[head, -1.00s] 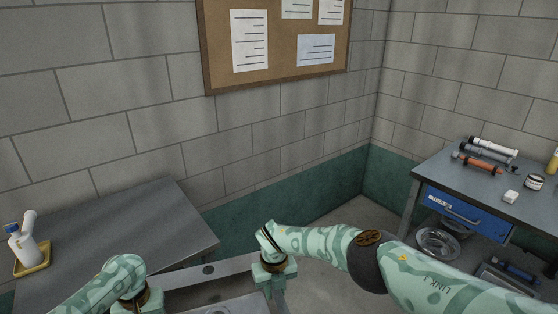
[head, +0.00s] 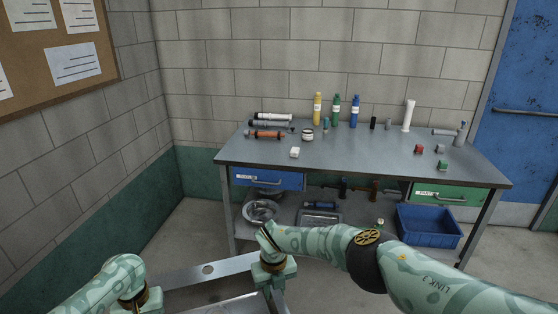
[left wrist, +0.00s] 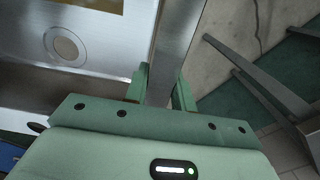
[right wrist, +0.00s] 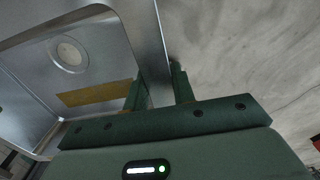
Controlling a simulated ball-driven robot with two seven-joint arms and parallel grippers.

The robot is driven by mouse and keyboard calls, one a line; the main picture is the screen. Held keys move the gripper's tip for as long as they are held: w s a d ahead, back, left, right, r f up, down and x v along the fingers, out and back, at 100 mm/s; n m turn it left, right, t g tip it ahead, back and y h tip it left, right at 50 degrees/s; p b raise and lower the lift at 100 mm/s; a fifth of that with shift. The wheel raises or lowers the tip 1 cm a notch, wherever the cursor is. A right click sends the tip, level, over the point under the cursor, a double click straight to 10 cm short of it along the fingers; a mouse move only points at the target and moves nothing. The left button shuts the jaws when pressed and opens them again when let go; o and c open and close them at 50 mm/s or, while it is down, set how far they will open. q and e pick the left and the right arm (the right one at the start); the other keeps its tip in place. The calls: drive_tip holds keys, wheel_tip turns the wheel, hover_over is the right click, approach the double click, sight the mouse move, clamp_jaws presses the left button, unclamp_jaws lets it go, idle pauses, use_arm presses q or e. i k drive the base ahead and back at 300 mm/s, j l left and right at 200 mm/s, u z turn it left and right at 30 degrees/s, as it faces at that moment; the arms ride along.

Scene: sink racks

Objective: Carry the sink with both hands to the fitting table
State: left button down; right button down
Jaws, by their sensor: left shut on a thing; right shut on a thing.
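The sink (head: 190,277) is a steel basin with a flat rim, held in front of me at the bottom of the head view, its near part cut off. My left gripper (head: 138,304) is shut on one side rim, and my right gripper (head: 272,266) is shut on the opposite rim. In the left wrist view, the fingers (left wrist: 161,88) straddle the rim, with a round drain hole in the basin (left wrist: 95,40). In the right wrist view, the fingers (right wrist: 157,90) also straddle the rim, beside the basin (right wrist: 105,70). A grey-topped table (head: 365,165) stands ahead; I cannot tell whether it is the fitting table.
Bottles, pipes and small blocks stand on the table, mostly toward its back and sides; its front middle is clear. A blue drawer (head: 267,179), a green drawer (head: 450,194) and a blue bin (head: 428,226) are below. A blue door (head: 530,110) is at right.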

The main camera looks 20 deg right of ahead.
sight(363, 151)
drive_tip(key=i+l+z, duration=0.15)
drive_tip(key=z, duration=0.35)
drive_tip(key=i+l+z, duration=0.15)
drive_tip(key=z, duration=0.3)
drive_tip(key=i+l, duration=0.4)
drive_tip(key=i, duration=0.2)
drive_tip(key=i+l, duration=0.4)
drive_tip(key=i, duration=0.2)
